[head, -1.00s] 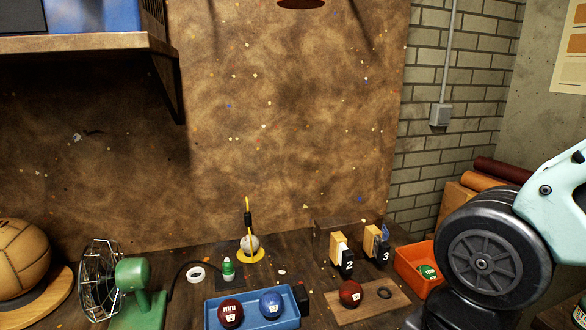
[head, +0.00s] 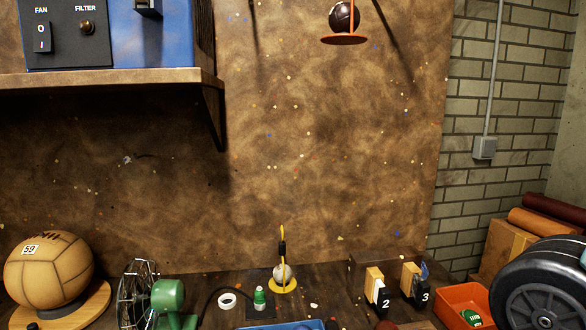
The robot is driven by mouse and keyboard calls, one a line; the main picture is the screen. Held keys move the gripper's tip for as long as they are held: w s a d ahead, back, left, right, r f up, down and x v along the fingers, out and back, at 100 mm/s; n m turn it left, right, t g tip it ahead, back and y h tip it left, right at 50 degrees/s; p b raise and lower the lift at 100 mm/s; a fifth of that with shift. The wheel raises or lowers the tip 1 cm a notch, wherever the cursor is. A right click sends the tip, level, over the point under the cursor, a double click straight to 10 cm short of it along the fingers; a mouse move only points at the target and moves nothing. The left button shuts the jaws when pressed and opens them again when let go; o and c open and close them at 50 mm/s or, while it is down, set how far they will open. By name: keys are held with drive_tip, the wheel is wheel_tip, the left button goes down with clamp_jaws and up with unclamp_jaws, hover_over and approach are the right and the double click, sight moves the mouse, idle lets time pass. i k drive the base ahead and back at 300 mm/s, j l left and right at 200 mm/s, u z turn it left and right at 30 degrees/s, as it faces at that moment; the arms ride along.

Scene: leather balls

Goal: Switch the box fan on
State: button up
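The box fan (head: 150,35) is a blue box with a dark front panel, standing on a shelf at the upper left of the head view; its top is cut off by the frame. Which way the rocker is pressed is too small to tell.
The wooden shelf (head: 110,79) has a bracket below its right end. A dark ball (head: 344,16) sits on a hanging orange holder.

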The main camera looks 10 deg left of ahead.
sight(43, 32)
drive_tip(key=u, duration=1.55)
